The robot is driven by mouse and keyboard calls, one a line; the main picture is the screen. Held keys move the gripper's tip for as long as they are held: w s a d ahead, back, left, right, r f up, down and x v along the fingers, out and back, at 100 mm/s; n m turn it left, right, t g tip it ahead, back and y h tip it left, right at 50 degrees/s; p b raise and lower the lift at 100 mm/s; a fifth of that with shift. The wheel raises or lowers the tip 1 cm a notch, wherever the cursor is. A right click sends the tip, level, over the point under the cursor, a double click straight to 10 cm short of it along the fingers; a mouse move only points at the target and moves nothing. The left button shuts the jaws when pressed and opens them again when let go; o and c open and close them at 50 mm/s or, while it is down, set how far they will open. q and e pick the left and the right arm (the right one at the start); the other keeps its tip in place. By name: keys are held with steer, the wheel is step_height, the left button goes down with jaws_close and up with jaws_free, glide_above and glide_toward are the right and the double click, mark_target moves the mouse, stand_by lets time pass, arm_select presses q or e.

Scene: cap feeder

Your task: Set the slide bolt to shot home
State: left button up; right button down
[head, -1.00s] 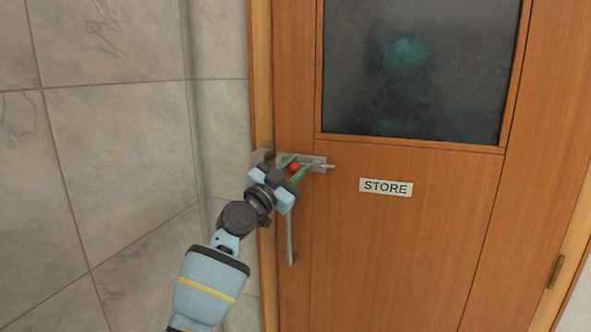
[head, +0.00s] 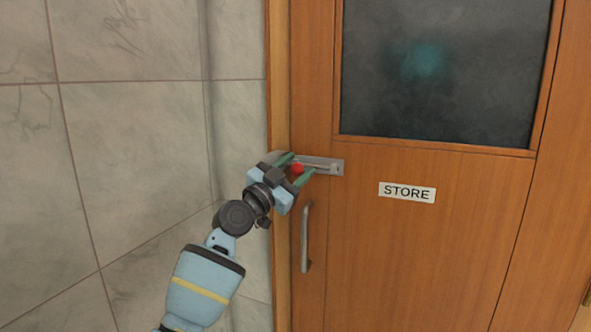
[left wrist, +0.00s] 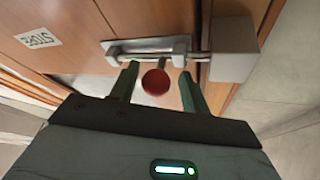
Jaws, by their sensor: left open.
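The slide bolt (head: 334,166) is a grey metal plate on the wooden door, with a rod and a red ball knob (head: 297,169). In the left wrist view the bolt plate (left wrist: 125,48) lies behind the knob (left wrist: 156,82), and the rod (left wrist: 203,57) reaches across to the grey keeper block (left wrist: 234,47) and appears to enter it. My left gripper (head: 296,167) is open, its green fingers on either side of the knob. In the left wrist view a gap shows beside the knob between the fingertips (left wrist: 159,70). The head view hides the keeper behind the gripper. My right gripper is not in view.
A vertical pull handle (head: 305,238) stands below the bolt, close to my left gripper. A STORE sign (head: 407,192) and a dark window (head: 435,70) are on the door. A tiled wall (head: 140,150) is at the left.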

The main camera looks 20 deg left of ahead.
arm_select(q)
steer(key=shift+s+f, duration=0.1)
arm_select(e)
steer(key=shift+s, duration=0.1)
arm_select(q)
steer(key=shift+s+a+f, duration=0.1)
steer(key=shift+s, duration=0.1)
steer(key=v, duration=0.7)
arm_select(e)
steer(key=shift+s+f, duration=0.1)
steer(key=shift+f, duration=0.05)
